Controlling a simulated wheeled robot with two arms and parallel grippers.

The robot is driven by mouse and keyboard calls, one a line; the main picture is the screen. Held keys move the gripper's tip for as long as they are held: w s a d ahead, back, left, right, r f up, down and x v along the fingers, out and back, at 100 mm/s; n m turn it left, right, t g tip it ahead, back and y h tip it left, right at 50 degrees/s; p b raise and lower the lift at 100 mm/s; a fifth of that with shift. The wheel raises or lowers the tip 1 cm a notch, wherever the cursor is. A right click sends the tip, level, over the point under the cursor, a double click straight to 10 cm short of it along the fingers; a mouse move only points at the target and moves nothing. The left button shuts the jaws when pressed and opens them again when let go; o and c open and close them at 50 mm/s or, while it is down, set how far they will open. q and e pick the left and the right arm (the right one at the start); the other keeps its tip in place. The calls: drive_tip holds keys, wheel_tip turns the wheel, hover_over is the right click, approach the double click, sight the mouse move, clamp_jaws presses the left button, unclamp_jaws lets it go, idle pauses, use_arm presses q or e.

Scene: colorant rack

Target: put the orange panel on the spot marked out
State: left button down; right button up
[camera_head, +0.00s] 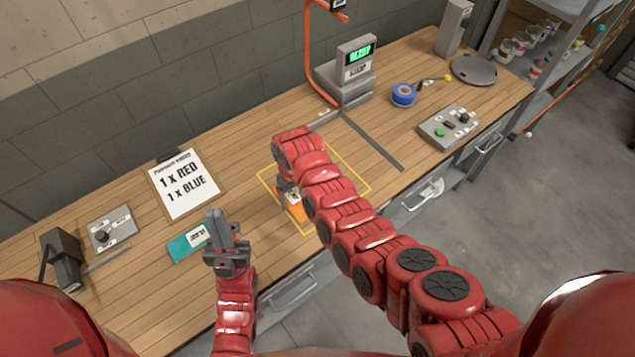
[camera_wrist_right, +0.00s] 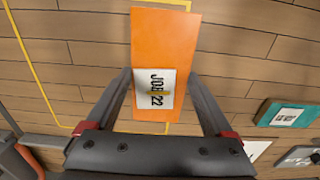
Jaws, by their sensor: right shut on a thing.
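The orange panel (camera_head: 297,213) has a white label reading JOB 22. It fills the middle of the right wrist view (camera_wrist_right: 165,45). My right gripper (camera_wrist_right: 158,74) is shut on it, one finger at each side. In the head view my right arm and gripper (camera_head: 288,189) hide part of it. A yellow outline (camera_head: 353,169) on the wooden table marks the spot, and its lines (camera_wrist_right: 42,85) pass left of and below the panel. The panel appears over the front-left part of the outline; its height is unclear. My left gripper (camera_head: 221,226) is left of the outline, apparently empty.
A teal panel (camera_head: 180,248) lies left of the outline. A clipboard (camera_head: 187,184) reads 1 x RED, 1 x BLUE. A scale with a green display (camera_head: 350,70) stands behind, and a button box (camera_head: 448,127) lies at right. Bare table (camera_head: 240,140) lies behind the outline.

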drive_tip(key=w+d+b, duration=0.2)
drive_tip(key=w+d+f+b, duration=0.1)
drive_tip(key=w+b, duration=0.1)
drive_tip(key=w+d+b, duration=0.2)
drive_tip(key=shift+w+d+f+b, duration=0.3)
drive_tip(key=shift+w+d+f, duration=0.05)
drive_tip(key=shift+w+d+r+b, duration=0.2)
drive_tip(key=shift+w+d+b, duration=0.25)
drive_tip(key=shift+b, duration=0.15)
drive_tip(key=f+b, duration=0.1)
drive_tip(key=b, duration=0.1)
drive_tip(key=f+b, duration=0.1)
drive_tip(key=f, duration=0.1)
drive_tip(key=shift+d+f+b, duration=0.2)
drive_tip(key=shift+f+b, duration=0.1)
drive_tip(key=shift+b, duration=0.05)
drive_tip(key=shift+w+r, duration=0.1)
drive_tip(key=o, duration=1.3)
